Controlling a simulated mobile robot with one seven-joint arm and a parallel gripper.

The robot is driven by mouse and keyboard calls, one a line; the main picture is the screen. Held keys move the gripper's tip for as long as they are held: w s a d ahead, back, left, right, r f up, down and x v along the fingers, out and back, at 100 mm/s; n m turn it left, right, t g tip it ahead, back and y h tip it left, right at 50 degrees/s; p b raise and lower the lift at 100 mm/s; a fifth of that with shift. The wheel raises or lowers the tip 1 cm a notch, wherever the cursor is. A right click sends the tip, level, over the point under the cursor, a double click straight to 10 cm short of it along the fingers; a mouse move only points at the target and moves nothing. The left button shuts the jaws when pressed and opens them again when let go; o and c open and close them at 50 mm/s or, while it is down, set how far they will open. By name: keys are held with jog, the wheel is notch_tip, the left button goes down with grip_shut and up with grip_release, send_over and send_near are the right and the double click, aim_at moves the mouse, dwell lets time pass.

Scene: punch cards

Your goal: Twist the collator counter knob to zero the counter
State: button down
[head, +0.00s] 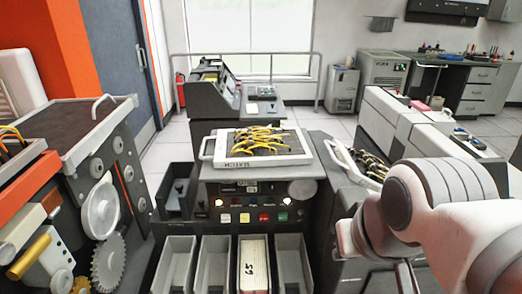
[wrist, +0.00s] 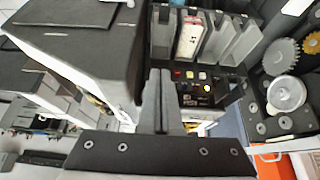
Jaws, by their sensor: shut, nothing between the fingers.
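The collator (head: 215,172) stands in the middle of the head view, with a dark front panel. A round grey knob (head: 303,189) sits at the right end of that panel. Small dark windows (head: 238,187), perhaps the counter, lie to its left; their digits are too small to read. The panel also shows in the wrist view (wrist: 198,88), upside down; I cannot make out the knob there. My gripper (wrist: 160,72) is shut and empty, apart from the panel. In the head view its tips are cut off at the bottom right.
Several grey bins (head: 213,265) stand below the panel, one holding a card stack (head: 253,265). A plugboard with yellow wires (head: 228,150) tops the collator. A machine with gears and a disc (head: 100,212) is at left. A grey-white cabinet (head: 400,112) is at right.

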jog(key=c, duration=1.2)
grip_release()
jog(key=shift+w+f, duration=0.15)
jog(key=shift+w, duration=0.05)
jog(key=shift+c, duration=0.2)
jog(key=o, duration=0.5)
jog(key=shift+m+t, duration=0.3)
jog(key=shift+t, duration=0.3)
jog(key=w+b, duration=0.1)
jog(key=w+a+f+b, duration=0.1)
jog(key=w+f+b, duration=0.1)
jog(key=shift+w+a+f, duration=0.2)
jog(key=shift+w+f, duration=0.05)
jog(key=shift+w, duration=0.05)
jog(key=m+t+b, duration=0.9)
jog(key=t+b, duration=0.2)
jog(key=b, duration=0.7)
send_near(272, 189)
jog(key=w, duration=0.2)
jog(key=w+p, duration=0.1)
jog(key=w, duration=0.4)
jog(key=shift+w+f, duration=0.1)
jog(key=shift+w, duration=1)
